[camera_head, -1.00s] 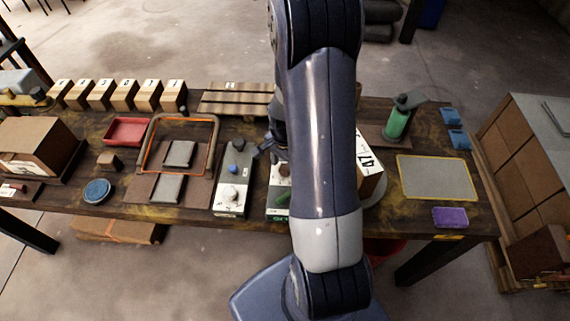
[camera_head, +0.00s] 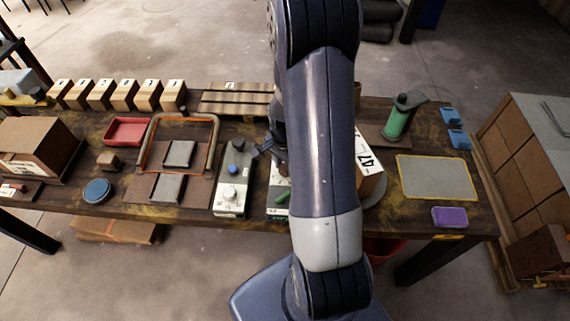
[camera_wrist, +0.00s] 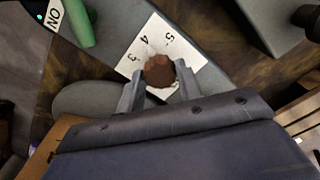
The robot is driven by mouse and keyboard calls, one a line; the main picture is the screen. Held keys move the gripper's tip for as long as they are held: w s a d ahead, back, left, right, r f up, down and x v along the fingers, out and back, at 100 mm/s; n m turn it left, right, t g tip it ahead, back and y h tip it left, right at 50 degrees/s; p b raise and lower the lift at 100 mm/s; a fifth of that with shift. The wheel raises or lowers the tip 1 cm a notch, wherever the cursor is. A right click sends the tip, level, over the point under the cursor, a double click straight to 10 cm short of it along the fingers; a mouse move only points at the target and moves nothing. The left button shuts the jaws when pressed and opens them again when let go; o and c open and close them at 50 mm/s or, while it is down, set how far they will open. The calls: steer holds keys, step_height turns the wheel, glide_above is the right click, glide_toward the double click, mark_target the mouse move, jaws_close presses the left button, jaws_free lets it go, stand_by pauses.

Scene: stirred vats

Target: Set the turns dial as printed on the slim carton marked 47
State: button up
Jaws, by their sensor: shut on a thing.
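The slim carton marked 47 (camera_head: 369,160) stands on the table just right of my arm in the head view, partly hidden by it. The turns dial is a reddish-brown knob (camera_wrist: 158,70) on a white plate (camera_wrist: 185,48) printed with 3, 4 and 5 in the wrist view; other marks are covered. My gripper (camera_wrist: 158,82) is shut on this knob, one finger on each side. In the head view, the dial's grey box (camera_head: 277,201) is largely behind my arm. The carton's printed setting cannot be read.
A green lever (camera_wrist: 79,22) beside an ON label (camera_wrist: 53,14) is close to the dial. Another box with blue and white knobs (camera_head: 233,192) stands to the left.

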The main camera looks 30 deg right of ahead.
mark_target(285, 168)
steer(key=shift+n, duration=0.3)
steer(key=n+b, duration=0.2)
steer(key=n, duration=0.1)
steer(key=shift+n+b, duration=0.65)
steer(key=shift+n, duration=1.95)
steer(key=o, duration=1)
steer(key=shift+r, duration=0.1)
step_height(285, 168, up, 11)
